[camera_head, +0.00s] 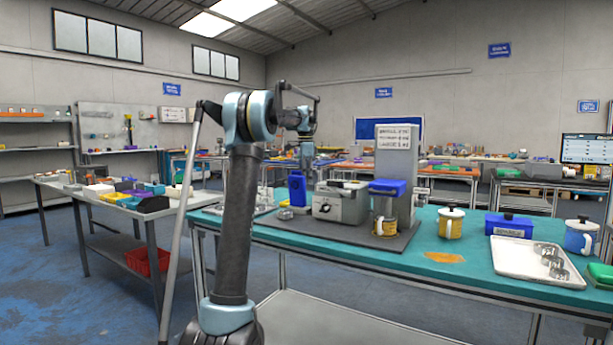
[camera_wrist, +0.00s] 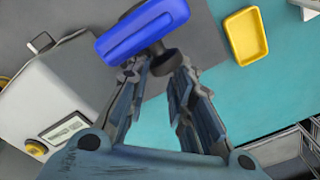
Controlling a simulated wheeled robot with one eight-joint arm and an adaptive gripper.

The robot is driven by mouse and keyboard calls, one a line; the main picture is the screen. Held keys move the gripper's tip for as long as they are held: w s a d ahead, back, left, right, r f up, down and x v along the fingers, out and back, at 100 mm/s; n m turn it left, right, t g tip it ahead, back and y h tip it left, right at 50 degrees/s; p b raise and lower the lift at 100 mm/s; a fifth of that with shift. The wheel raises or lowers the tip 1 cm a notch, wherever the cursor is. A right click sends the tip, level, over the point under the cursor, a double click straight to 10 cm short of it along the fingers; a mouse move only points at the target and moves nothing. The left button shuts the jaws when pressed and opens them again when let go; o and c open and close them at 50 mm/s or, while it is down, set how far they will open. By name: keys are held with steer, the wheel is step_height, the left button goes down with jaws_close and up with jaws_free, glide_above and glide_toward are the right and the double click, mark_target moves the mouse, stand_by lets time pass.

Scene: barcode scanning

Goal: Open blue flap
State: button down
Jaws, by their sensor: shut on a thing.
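In the head view, my gripper (camera_head: 306,158) points down over the back left of the teal table. A small blue piece (camera_head: 298,190) stands just below it. In the wrist view, a blue piece (camera_wrist: 143,32) with a rounded black knob (camera_wrist: 165,63) lies at the fingertips. My gripper (camera_wrist: 160,78) is shut on the black knob. A blue flap-like block (camera_head: 388,187) is on the grey machine (camera_head: 397,150), above a yellow mug. I cannot tell for certain which blue piece is the flap.
A grey box (camera_head: 341,201) stands beside the machine on a dark mat (camera_head: 335,231). To the right are a yellow mug (camera_head: 451,222), a blue box (camera_head: 508,226), a metal tray (camera_head: 535,262) and a blue mug (camera_head: 580,237). A yellow tray (camera_wrist: 246,36) shows in the wrist view.

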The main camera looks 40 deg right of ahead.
steer(key=shift+w+a, duration=0.15)
steer(key=shift+w, duration=0.75)
steer(key=shift+f, duration=0.1)
steer(key=c, duration=1.7)
jaws_free()
steer(key=o, duration=0.4)
steer(key=shift+w+f, duration=0.1)
steer(key=shift+o, duration=0.4)
steer(key=shift+w+f, duration=0.25)
steer(key=shift+w, duration=0.05)
steer(key=shift+o, duration=0.2)
